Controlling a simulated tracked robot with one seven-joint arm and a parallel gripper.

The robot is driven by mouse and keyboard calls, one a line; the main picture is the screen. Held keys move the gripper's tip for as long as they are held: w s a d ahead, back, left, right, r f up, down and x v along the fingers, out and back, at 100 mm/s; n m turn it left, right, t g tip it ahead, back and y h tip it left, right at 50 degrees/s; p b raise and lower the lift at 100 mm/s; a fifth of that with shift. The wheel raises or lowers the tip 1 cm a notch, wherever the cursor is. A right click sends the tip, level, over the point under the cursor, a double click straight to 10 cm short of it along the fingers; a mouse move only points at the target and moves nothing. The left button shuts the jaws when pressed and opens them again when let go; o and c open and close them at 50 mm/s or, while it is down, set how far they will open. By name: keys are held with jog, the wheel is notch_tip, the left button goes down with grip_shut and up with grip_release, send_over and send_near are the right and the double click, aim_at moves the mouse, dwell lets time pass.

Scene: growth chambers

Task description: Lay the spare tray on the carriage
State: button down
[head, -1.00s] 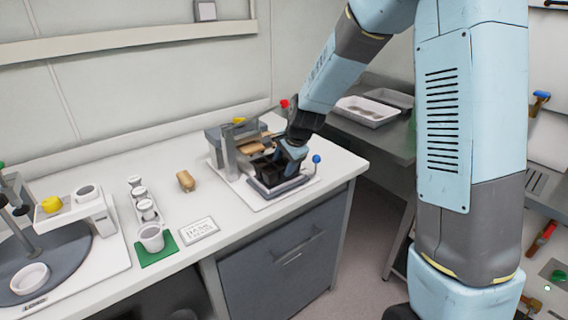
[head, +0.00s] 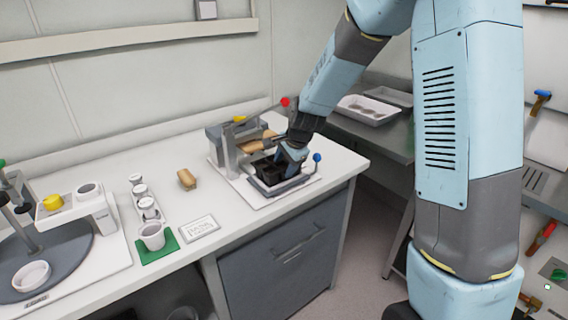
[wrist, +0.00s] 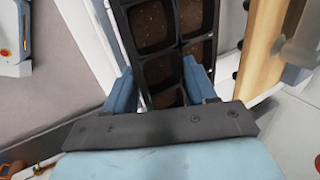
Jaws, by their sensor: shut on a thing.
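The spare tray (head: 262,178) is black with square cells. In the wrist view the tray (wrist: 180,18) shows brown soil in its cells and runs up from between my fingers. My gripper (head: 290,158) is shut on its near end; both blue fingers of the gripper (wrist: 160,88) flank it in the wrist view. The carriage (head: 287,188) looks like the grey plate on the white base, directly below the tray. I cannot tell whether the tray touches it. My gripper hides part of both.
A grey frame (head: 229,152) with a red-knobbed lever (head: 286,102) stands just behind the tray. A blue knob (head: 317,157) rises at the right. A tan block (head: 187,179), several small jars and a cup (head: 152,237) stand left on the white bench.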

jog(key=shift+f, duration=0.4)
dwell(0.3)
jog(key=shift+c, duration=1.3)
grip_release()
jog(key=shift+r, duration=4.25)
